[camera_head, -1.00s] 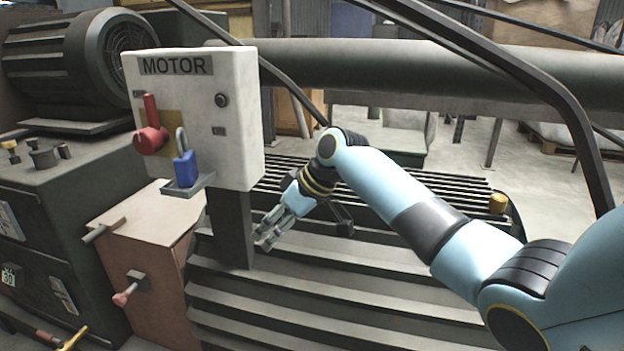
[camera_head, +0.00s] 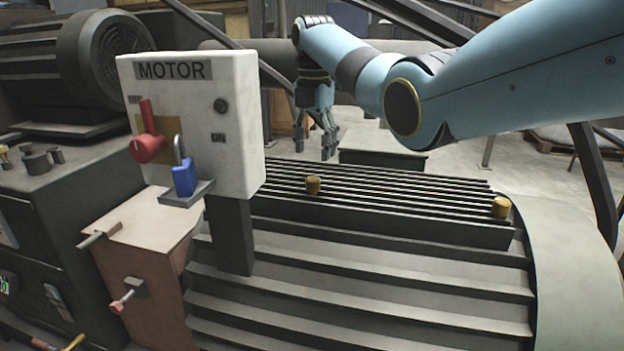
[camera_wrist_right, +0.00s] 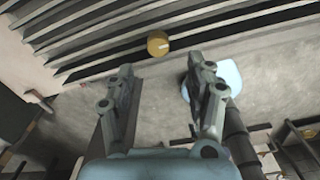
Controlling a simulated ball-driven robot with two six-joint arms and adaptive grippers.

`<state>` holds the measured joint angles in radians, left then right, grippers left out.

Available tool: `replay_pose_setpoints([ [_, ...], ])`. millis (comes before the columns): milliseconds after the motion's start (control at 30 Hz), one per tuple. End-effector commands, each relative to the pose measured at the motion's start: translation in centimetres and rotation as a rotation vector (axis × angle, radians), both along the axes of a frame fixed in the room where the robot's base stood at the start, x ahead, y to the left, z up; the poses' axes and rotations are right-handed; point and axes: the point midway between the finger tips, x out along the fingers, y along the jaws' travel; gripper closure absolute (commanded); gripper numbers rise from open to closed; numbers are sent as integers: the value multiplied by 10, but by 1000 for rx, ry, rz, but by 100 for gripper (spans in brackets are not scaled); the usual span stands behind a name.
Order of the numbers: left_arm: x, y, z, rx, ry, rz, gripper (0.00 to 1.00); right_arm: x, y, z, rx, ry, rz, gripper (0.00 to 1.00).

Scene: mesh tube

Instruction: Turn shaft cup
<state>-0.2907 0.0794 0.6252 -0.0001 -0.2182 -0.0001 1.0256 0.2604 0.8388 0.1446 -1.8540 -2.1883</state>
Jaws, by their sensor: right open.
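Two brass shaft cups stand on the slatted grille top of the machine in the head view. One cup (camera_head: 313,185) is near the grille's left-middle, and the other cup (camera_head: 501,208) is at its right end. My right gripper (camera_head: 315,151) hangs fingers down above and behind the left-middle cup, apart from it. In the right wrist view, a round brass cup (camera_wrist_right: 158,44) with a pale line on its top lies beyond the open, empty fingers (camera_wrist_right: 160,68). My left gripper is not in view.
A white MOTOR box (camera_head: 200,110) with a red lever (camera_head: 148,140) and a blue padlock (camera_head: 184,178) stands left of the grille (camera_head: 400,205). A dark diagonal bar (camera_head: 232,52) passes behind the box.

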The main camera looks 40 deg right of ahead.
Motion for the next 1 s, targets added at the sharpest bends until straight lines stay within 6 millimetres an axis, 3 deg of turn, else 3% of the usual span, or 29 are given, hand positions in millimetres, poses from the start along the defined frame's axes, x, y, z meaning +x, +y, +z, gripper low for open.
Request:
replay_pose_setpoints([
  [167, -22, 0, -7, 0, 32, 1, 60, -1, 0, -40, 1, 3, -1, 45],
  [400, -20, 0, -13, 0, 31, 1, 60, 0, 1, -75, 0, 1, -1, 45],
  [800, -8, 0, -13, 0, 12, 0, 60, 0, 1, -83, 0, -2, -1, 45],
  [1000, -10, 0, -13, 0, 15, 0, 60, 0, 1, -83, 0, -2, -2, 72],
])
